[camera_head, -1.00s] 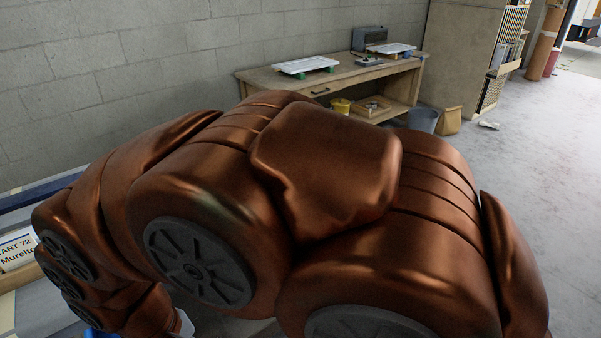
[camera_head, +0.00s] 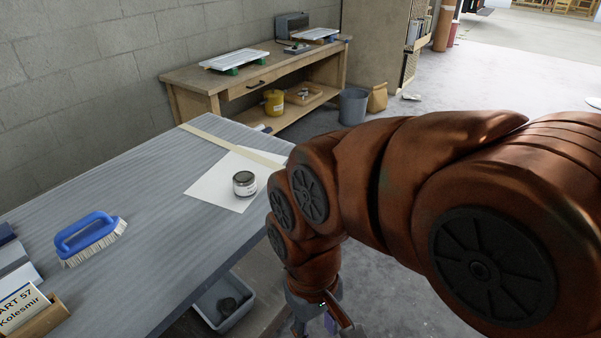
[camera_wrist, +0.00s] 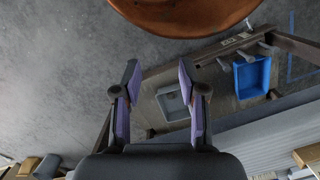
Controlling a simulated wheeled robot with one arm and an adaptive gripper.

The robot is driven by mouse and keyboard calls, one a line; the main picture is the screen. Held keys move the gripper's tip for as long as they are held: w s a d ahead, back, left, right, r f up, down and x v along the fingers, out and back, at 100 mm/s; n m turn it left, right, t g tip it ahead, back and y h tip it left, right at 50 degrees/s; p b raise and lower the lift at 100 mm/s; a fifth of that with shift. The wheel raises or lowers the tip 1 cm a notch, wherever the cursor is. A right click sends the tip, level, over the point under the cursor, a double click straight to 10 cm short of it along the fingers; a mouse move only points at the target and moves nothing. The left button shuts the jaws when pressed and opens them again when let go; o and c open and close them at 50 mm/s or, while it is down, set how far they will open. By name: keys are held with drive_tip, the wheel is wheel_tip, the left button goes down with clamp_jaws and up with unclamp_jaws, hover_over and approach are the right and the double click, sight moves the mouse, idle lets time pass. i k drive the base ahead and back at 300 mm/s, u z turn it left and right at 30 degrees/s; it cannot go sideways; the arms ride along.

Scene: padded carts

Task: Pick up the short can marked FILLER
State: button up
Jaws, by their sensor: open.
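A short round can (camera_head: 244,184) with a dark lid and a pale label stands upright on a white sheet (camera_head: 212,188) on the grey cart top (camera_head: 150,180). Its lettering is too small to read. My gripper (camera_head: 326,322) hangs low beside the cart's right edge, to the right of and below the can, partly cut off by the picture's bottom. In the wrist view my gripper (camera_wrist: 158,78) is open, with nothing between its purple-padded fingers. The can is not recognisable in the wrist view.
A blue brush (camera_head: 88,238) lies at the cart top's left, near a card in a wooden holder (camera_head: 38,320). A grey bin (camera_head: 224,303) sits on the lower shelf. A blue bin (camera_wrist: 252,77) shows in the wrist view. A wooden bench (camera_head: 215,85) stands behind.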

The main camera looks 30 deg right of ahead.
sight(244, 182)
drive_tip(key=z, duration=0.1)
drive_tip(key=k, duration=0.5)
drive_tip(key=u, duration=0.55)
drive_tip(key=k, duration=0.7)
drive_tip(key=u, duration=1.05)
drive_tip(key=i, duration=1.45)
drive_tip(key=z, duration=0.9)
drive_tip(key=i, duration=0.35)
drive_tip(key=z, duration=0.4)
